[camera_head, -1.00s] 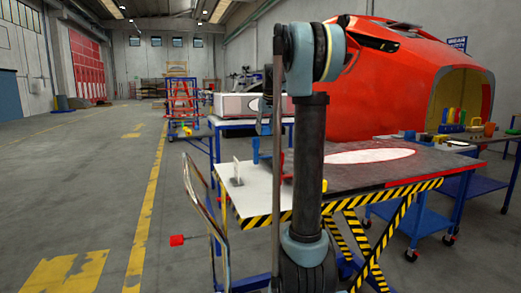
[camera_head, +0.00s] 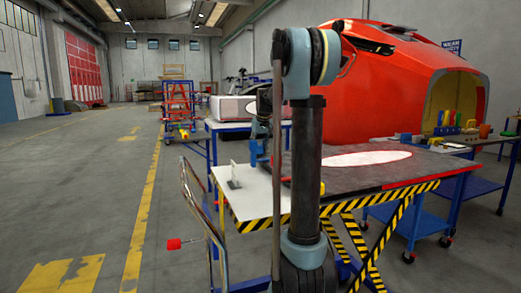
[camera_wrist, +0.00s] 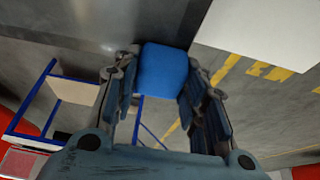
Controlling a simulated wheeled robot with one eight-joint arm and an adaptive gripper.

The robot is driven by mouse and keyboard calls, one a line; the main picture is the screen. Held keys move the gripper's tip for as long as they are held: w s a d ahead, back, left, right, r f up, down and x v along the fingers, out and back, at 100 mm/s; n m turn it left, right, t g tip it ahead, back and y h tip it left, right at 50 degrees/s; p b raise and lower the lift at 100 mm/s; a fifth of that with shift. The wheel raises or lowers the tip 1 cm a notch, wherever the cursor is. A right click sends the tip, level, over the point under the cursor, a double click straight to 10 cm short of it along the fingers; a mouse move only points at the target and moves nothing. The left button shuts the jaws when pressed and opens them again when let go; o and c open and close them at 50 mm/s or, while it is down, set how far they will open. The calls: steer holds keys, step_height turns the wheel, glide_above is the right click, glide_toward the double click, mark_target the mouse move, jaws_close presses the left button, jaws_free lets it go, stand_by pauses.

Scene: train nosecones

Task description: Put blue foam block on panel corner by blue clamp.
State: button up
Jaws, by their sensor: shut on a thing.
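The blue foam block (camera_wrist: 163,72) is between the fingers of my gripper (camera_wrist: 163,62) in the wrist view. My gripper is shut on it, and the block hangs clear above the floor in that view. In the head view, the grey panel (camera_head: 420,163) with a white oval and red edge lies on the striped table. My arm column hides part of the panel there.
A white plate (camera_head: 250,195) with a small metal clamp (camera_head: 234,177) forms the table's left end. A trolley handle (camera_head: 192,200) stands left of it. A red nosecone (camera_head: 400,90) stands behind, and a blue cart (camera_head: 410,215) at right. The floor at left is clear.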

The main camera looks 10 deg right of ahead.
steer(key=o, duration=0.9)
steer(key=shift+c, duration=0.2)
steer(key=v, duration=1.2)
steer(key=shift+d, duration=0.1)
